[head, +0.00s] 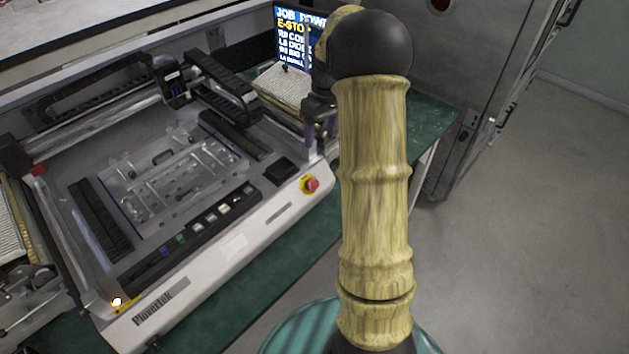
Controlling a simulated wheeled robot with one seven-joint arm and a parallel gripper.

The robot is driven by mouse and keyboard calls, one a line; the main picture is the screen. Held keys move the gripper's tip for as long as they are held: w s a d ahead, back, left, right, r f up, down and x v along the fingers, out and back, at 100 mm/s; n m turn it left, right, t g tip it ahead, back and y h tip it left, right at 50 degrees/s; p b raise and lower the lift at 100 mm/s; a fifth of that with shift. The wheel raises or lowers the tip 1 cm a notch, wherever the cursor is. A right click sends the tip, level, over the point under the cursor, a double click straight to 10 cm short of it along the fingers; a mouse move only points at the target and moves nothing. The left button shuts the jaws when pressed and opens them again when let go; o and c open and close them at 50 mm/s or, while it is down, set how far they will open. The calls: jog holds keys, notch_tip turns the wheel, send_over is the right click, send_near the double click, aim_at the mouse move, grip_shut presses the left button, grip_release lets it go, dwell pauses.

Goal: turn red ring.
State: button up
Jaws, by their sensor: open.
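The red ring (311,184) is the red mushroom-shaped knob on a yellow base at the right front corner of the machine's (235,246) white front panel. My gripper (321,144) points down, a little above and behind the red knob in the picture, apart from it. Its two dark purplish fingers are spread and nothing shows between them. My arm's links and black joint cover part of the view to the right of the knob.
A screen (300,38) with E-stop text stands behind my gripper. The machine has a row of buttons (210,218) and a lit lamp (116,301) at its front left. A green table (433,115) lies beneath. Grey floor (530,220) at right is clear.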

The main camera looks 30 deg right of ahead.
aim_at(314, 183)
jog(key=f, duration=0.5)
jog(key=a+f+p, duration=0.1)
jog(key=f, duration=0.5)
jog(key=a+f+p, duration=0.1)
jog(key=f, duration=0.5)
jog(key=shift+s, duration=0.25)
jog(key=c, duration=1)
